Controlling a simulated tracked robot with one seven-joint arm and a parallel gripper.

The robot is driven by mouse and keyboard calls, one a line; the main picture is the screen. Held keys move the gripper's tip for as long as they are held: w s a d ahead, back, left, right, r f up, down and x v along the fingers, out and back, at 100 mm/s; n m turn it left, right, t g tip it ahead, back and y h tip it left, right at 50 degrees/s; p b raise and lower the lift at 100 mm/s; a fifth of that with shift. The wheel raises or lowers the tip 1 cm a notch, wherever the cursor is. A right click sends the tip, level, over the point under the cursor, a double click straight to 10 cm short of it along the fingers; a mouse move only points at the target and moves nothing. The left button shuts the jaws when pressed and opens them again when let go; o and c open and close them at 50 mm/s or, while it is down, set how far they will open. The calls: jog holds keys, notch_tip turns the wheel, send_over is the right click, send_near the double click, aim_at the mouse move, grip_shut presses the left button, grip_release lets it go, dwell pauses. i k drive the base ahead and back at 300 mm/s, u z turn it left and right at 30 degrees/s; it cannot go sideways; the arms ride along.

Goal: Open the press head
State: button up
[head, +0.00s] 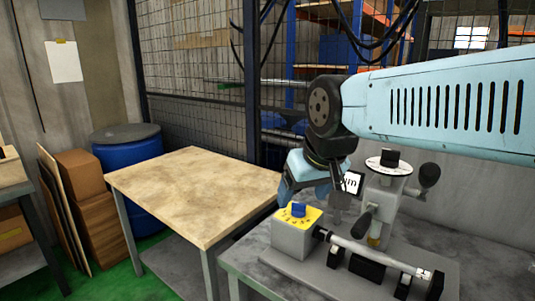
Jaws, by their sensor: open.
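The small cylindrical grinder (283,263) stands on the grey bench at the lower right. A grey upright unit (381,194) stands behind its shaft, with a white disc (388,165) on top and dark-ended handles; it appears to be the press head. A bright shaft (372,251) lies along the front over black supports. A grey box with a yellow dial and blue knob (298,209) is at its left end. My gripper (318,199) is open, just left of the upright unit and above the dial box. Its fingertips are partly unclear, and I cannot tell whether they touch anything.
A wooden-topped table (190,190) stands to the left, its top empty. A blue barrel (128,158) and cardboard boxes (82,200) are beyond it. A mesh fence (195,95) runs behind, with shelving past it. My arm crosses above the grinder from the right.

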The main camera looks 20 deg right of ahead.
aim_at(381, 203)
jog(key=z, duration=0.5)
jog(key=k, duration=1.7)
jog(key=u, duration=0.4)
jog(key=i, duration=0.5)
jog(key=z, duration=0.05)
